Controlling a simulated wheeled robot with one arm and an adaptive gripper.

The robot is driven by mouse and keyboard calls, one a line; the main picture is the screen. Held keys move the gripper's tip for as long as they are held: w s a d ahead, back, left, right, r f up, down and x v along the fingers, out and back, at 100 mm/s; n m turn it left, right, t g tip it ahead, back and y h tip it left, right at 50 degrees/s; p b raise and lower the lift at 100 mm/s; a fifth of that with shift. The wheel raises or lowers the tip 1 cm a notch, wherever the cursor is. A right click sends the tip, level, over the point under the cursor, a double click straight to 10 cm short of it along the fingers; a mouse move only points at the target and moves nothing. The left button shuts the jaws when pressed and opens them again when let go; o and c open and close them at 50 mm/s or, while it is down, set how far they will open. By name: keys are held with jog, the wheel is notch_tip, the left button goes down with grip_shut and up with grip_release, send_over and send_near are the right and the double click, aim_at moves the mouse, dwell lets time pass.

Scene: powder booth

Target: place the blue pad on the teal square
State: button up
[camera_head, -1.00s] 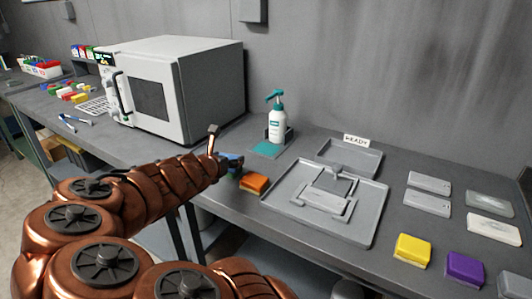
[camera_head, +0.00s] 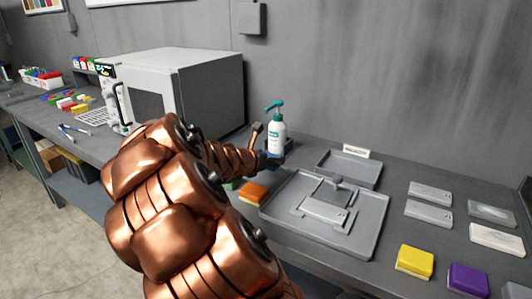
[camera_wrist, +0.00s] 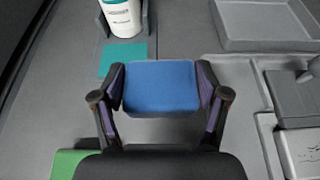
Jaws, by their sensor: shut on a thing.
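The blue pad (camera_wrist: 160,88) is between the fingers of my gripper (camera_wrist: 160,95) in the wrist view, and the gripper is shut on it. The teal square (camera_wrist: 122,55) lies flat on the bench just beyond the pad in that view; the pad hides part of its near side. In the head view my gripper (camera_head: 268,161) is beside the foot of the white bottle (camera_head: 276,135) with the teal pump, and my arm hides most of the area around it. Whether the pad touches the bench is unclear.
The bottle stands in a grey holder right behind the square. An orange pad (camera_head: 252,193) and a green pad (camera_wrist: 66,163) lie nearer. A grey fixture tray (camera_head: 372,228) is to the right, with yellow (camera_head: 414,261) and purple (camera_head: 467,279) pads beyond. A white oven (camera_head: 180,90) stands left.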

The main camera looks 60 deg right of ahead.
jog(key=w+d, duration=0.2)
jog(key=d, duration=0.1)
jog(key=w+d+p, duration=0.1)
jog(key=w+d, duration=0.1)
jog(key=d, duration=0.1)
jog(key=w+d+f+p, duration=0.1)
jog(key=w+d, duration=0.2)
jog(key=shift+f, duration=1.75)
jog(key=shift+f, duration=0.1)
jog(key=o, duration=1)
jog(key=shift+o, duration=0.2)
jog(key=v, duration=1.2)
jog(key=shift+s, duration=0.1)
